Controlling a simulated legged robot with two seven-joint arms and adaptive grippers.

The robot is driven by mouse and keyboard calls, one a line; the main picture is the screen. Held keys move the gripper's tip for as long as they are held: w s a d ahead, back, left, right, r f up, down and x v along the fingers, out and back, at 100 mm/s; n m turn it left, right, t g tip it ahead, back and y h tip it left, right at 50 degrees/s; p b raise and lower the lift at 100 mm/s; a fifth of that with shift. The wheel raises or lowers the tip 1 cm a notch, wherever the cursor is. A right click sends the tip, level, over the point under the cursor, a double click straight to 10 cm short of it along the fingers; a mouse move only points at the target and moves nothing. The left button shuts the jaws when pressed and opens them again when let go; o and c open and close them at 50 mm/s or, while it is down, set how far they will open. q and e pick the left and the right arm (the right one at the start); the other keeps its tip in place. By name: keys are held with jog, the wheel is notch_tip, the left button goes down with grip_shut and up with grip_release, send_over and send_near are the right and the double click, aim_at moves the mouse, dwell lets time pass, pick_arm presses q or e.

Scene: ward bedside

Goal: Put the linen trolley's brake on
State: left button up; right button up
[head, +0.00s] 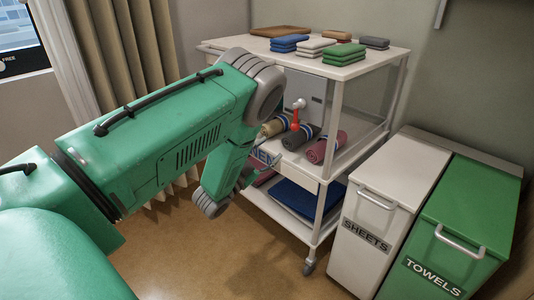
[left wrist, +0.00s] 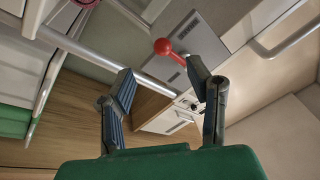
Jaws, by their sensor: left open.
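The linen trolley (head: 336,120) is a white, shelved cart standing beyond my left arm. On its end is a grey plate (head: 306,112) with a lever that has a white pivot and a red knob (head: 295,126). In the head view the lever hangs down from the pivot. In the left wrist view the red knob (left wrist: 162,46) shows beyond the fingertips, before the grey plate. My left gripper (left wrist: 160,77) is open and empty, its two dark fingers apart and not on the knob. In the head view my left gripper (head: 250,176) is mostly hidden behind my arm. My right gripper is out of view.
Folded towels (head: 344,54) lie on the trolley's top, with rolled towels (head: 325,147) below. A white sheets bin (head: 375,225) and a green towels bin (head: 465,215) stand close on the right. A curtain (head: 130,60) hangs behind. Open floor (head: 190,265) lies in front.

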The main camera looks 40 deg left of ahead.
pick_arm(q)
jog(key=shift+s+d, duration=0.15)
jog(key=shift+s, duration=0.45)
dwell(0.3)
